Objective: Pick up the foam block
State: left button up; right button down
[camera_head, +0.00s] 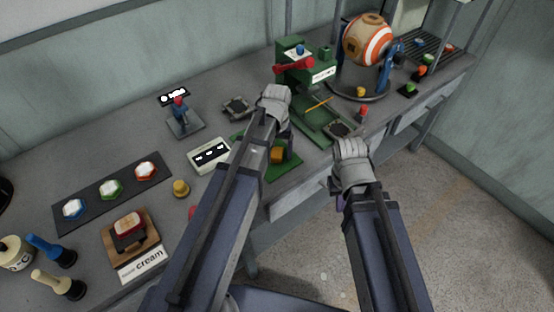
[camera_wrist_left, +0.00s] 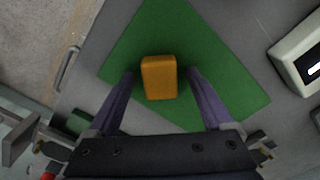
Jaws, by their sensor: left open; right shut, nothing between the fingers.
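The foam block (camera_wrist_left: 159,78) is a small orange-yellow block lying on a green mat (camera_wrist_left: 220,78). I cannot tell how far above the mat the fingertips are. My right gripper (camera_head: 341,200) is shut and empty, out past the table's front edge, its fingers mostly hidden by the wrist.
A white box with a dark display (camera_head: 209,156) stands left of the mat. A green press (camera_head: 307,75) and an orange-and-white ball (camera_head: 368,40) stand behind. A button panel (camera_head: 112,189) lies at the left. The table's front edge is close to the mat.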

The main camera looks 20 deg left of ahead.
aim_at(277, 152)
pick_arm(q)
grip_shut()
dwell(0.7)
jog(key=shift+r, duration=0.1)
notch_tip(277, 152, up, 10)
jog(key=p, duration=1)
jog(key=c, duration=0.6)
grip_release()
jog(key=c, duration=0.7)
